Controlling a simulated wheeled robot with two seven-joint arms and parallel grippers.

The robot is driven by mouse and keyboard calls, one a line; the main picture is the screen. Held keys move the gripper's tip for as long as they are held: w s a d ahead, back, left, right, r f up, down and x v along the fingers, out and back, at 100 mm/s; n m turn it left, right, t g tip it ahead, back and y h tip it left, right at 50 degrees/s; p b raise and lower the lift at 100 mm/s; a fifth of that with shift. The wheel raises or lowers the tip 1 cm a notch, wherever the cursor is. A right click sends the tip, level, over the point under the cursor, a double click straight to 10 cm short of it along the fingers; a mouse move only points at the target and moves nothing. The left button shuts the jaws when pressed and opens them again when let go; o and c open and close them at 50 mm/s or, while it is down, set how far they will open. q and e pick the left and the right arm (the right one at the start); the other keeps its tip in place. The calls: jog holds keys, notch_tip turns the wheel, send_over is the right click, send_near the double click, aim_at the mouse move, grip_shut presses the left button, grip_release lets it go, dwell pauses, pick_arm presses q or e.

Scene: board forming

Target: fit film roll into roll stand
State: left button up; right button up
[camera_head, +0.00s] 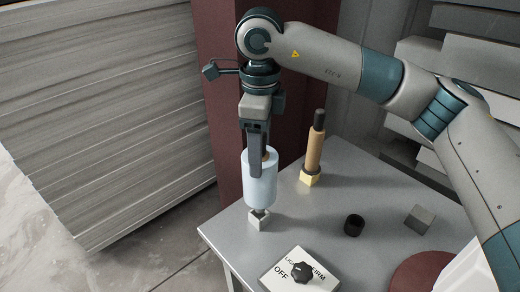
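The film roll (262,191) is a pale blue cylinder with a brown core end (267,157) showing at its top. It stands nearly upright at the table's left corner. My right gripper (256,172) comes down from above, with one finger over the front of the roll's upper part; it looks shut on the roll. The other finger is hidden. Directly below the roll is a small grey stand (259,223) with a dark, narrow top. I cannot tell how far the roll sits down on it. My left gripper is not in view.
A wooden, black-topped post (314,150) on a yellow base stands right of the roll. A black ring (354,225), a grey block (420,219), a dark red disc (420,273) and a knob panel (299,273) are on the grey table (230,238). Stacked boards (100,120) stand at left.

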aim_at(260, 194)
dwell(0.3)
jog(key=shift+b, duration=1)
dwell(1.4)
jog(key=shift+f+b, duration=2.05)
jog(key=shift+f, duration=0.25)
dwell(0.4)
jog(key=o, duration=1.5)
jog(key=shift+o, duration=0.2)
